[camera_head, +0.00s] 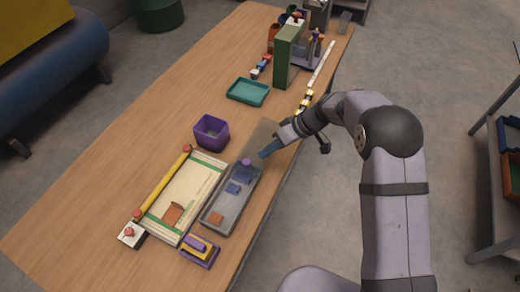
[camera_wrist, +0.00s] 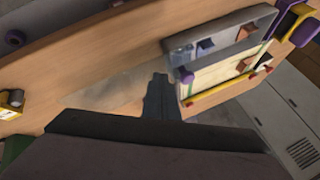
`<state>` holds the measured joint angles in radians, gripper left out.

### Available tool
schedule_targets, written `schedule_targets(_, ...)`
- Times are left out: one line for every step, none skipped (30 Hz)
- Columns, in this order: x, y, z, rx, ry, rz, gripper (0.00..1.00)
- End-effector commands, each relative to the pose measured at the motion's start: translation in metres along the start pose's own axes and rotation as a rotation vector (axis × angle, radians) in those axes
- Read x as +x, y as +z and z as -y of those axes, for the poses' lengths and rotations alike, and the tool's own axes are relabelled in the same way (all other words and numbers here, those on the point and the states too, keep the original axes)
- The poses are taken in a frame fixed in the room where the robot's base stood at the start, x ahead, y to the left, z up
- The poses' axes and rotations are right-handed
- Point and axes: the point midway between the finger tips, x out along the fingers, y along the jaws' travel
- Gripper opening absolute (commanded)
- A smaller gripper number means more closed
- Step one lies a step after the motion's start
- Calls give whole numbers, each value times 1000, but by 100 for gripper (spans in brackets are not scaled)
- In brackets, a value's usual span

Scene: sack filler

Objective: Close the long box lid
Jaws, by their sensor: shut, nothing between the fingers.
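The long grey box (camera_head: 212,219) sits near the table's right edge with its top open. A purple round piece, a blue block and an orange block show inside it. It also shows in the wrist view (camera_wrist: 240,22). A see-through brownish panel (camera_head: 262,131), which looks like the lid, extends from the box's far end, away from the opening; its exact tilt is unclear. It shows faintly in the wrist view (camera_wrist: 100,88). My gripper (camera_head: 265,153) is shut and empty, beside the panel near the box's far end. Its fingers show in the wrist view (camera_wrist: 160,80).
A cream board (camera_head: 185,195) with a yellow bar (camera_head: 163,184) lies left of the box. A purple bin (camera_head: 211,133) and teal tray (camera_head: 248,92) stand farther back. A green block (camera_head: 286,58) stands at the far end. A purple-yellow piece (camera_head: 200,250) lies in front.

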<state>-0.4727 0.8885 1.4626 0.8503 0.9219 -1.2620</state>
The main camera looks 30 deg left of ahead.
Motion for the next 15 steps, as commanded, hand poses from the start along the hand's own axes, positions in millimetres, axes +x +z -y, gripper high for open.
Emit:
schedule_targets(-1,-3,9,-2,-1,1,0)
schedule_targets(0,-2,12,-1,0,1,0)
schedule_targets(3,-2,15,0,-1,1,0)
schedule_targets(4,-2,17,-1,0,1,0)
schedule_targets(5,-2,19,-1,0,-1,0)
schedule_targets(7,-2,21,-1,0,-1,0)
schedule_targets(8,-2,22,-1,0,0,0)
schedule_targets(9,-1,24,-1,0,0,0)
schedule_targets(10,-1,25,-1,0,0,0)
schedule_targets(11,-1,25,-1,1,0,0)
schedule_targets(11,-1,25,0,1,-1,0)
schedule_targets(12,-1,26,0,2,-1,0)
schedule_targets(12,-1,26,0,2,-1,0)
schedule_targets(12,-1,26,0,2,-1,0)
schedule_targets(12,-1,26,0,2,-2,0)
